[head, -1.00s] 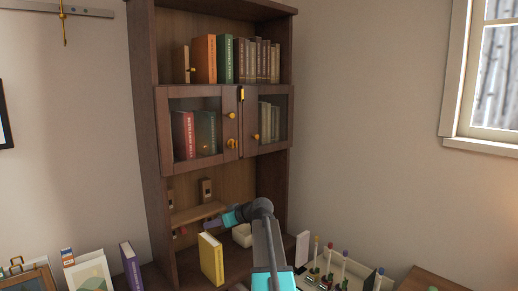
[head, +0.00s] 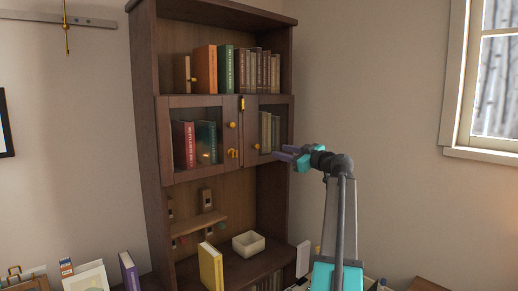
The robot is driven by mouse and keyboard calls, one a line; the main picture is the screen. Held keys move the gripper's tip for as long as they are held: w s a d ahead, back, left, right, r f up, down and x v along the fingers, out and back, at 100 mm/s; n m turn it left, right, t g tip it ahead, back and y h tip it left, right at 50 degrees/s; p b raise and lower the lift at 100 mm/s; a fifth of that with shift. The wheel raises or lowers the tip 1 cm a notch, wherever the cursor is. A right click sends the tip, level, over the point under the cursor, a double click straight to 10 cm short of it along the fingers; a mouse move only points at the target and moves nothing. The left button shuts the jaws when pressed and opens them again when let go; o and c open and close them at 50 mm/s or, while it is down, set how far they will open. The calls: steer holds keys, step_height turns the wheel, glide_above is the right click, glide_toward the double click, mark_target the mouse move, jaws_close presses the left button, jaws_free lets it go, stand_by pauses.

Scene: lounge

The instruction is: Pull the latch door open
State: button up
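A dark wooden cabinet has two glass-paned doors side by side at mid height. The left door (head: 196,101) has a round yellow knob (head: 232,125) and a yellow latch piece (head: 233,153) below it. The right door (head: 280,101) has a yellow knob (head: 257,146) near its lower left. A brass catch (head: 242,103) sits at the top between the doors. Both doors look closed. My gripper (head: 280,153) is in front of the right door's lower right part, pointing left, to the right of its knob. Its two purple fingers look apart, with nothing visible between them.
Books (head: 250,70) fill the shelf above, and more stand behind the glass. Below are a small ledge (head: 200,224), a white box (head: 249,244) and a yellow book (head: 211,265). A purple book (head: 130,271) stands lower left.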

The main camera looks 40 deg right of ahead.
mark_target(257, 147)
steer(key=shift+w, duration=0.1)
steer(key=w+p, duration=0.1)
steer(key=w, duration=0.3)
steer(key=w+p, duration=0.2)
steer(key=w, duration=0.2)
steer(key=w+d+p, duration=0.1)
steer(key=w+p, duration=0.1)
steer(key=w, duration=0.2)
steer(key=shift+r, duration=0.1)
steer(key=shift+w, duration=0.85)
steer(key=shift+c, duration=0.2)
jaws_close()
steer(key=shift+a+f, duration=0.15)
steer(key=shift+f, duration=0.05)
